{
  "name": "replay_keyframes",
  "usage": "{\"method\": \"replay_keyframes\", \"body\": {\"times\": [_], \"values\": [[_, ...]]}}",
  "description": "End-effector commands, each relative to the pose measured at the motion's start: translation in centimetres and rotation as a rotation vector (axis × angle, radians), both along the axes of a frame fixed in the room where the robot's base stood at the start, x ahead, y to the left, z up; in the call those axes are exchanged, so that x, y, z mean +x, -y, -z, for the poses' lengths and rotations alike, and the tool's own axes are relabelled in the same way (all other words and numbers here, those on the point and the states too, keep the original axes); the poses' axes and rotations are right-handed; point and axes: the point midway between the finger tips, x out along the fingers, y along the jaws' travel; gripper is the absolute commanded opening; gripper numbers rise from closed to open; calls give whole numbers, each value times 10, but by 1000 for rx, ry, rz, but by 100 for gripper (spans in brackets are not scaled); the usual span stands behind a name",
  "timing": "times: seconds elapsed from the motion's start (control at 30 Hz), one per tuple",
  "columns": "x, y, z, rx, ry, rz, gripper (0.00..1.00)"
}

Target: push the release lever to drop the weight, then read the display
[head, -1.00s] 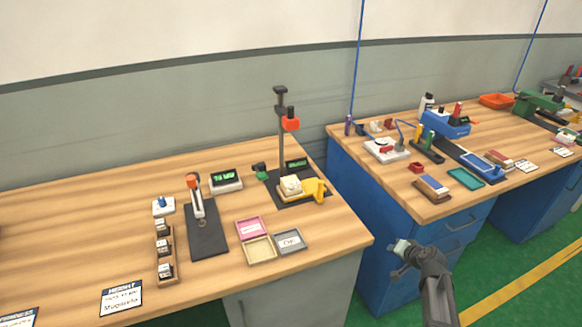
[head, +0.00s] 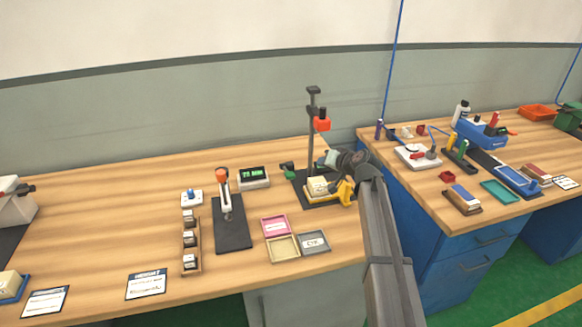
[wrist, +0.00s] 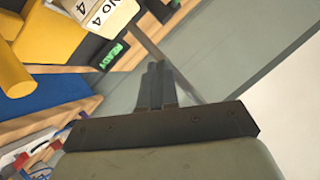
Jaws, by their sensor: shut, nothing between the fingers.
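The drop rig's black post (head: 312,140) stands on a dark base at the back right of the near table. A red-orange weight (head: 322,121) is high on the post. A white block (head: 317,186), marked NO 4 in the wrist view (wrist: 95,12), sits on the base beside a yellow part with a handle (head: 345,192). A green knob (head: 287,167) is at the base's left. I cannot tell which part is the release lever. The rig's display (wrist: 108,58) reads READY in green; in the head view my gripper hides it. My gripper (head: 321,162) is shut and empty, above and behind the block.
Left of the rig are another display (head: 253,175) with green figures, an orange-topped stand (head: 222,174), a wooden rack (head: 191,240) and small trays (head: 283,248). A second bench (head: 440,220) with several tools stands to the right.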

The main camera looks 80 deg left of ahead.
Motion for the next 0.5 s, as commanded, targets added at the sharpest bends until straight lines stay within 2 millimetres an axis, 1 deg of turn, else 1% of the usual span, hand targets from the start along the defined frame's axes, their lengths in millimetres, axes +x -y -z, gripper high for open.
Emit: {"method": "replay_keyframes", "body": {"times": [0.03,0.1,0.2,0.3,0.4,0.5], "values": [[-17,-12,-1,-37,28,-56,0],[-39,-20,-2,-97,69,-136,0],[-71,-29,-3,-189,136,-252,0],[-99,-33,-7,-281,198,-354,0],[-120,-36,-13,-371,258,-434,0],[-129,-38,-29,-471,330,-469,0]]}}
